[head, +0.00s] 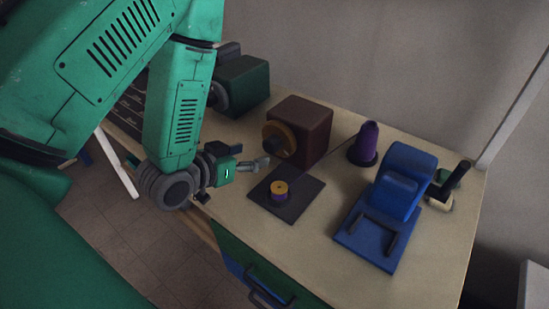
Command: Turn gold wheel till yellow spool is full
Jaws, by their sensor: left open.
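The gold wheel (279,139) is mounted on the left face of a dark red box (311,134) on the table. A small yellow spool (279,187) stands upright on a dark square plate (301,205) in front of that box. Purple shows around its lower part; I cannot tell how much is wound on it. My left gripper (262,163) points right, just left of and below the wheel and apart from it. It is open and holds nothing. My right gripper is not in view.
A larger purple cone of thread (366,145) stands behind right. A blue machine-like object (395,202) is at the right, with a small black-handled item (445,190) beside it. A green box (243,82) stands at the back left. Pale tabletop (320,255) is clear in front.

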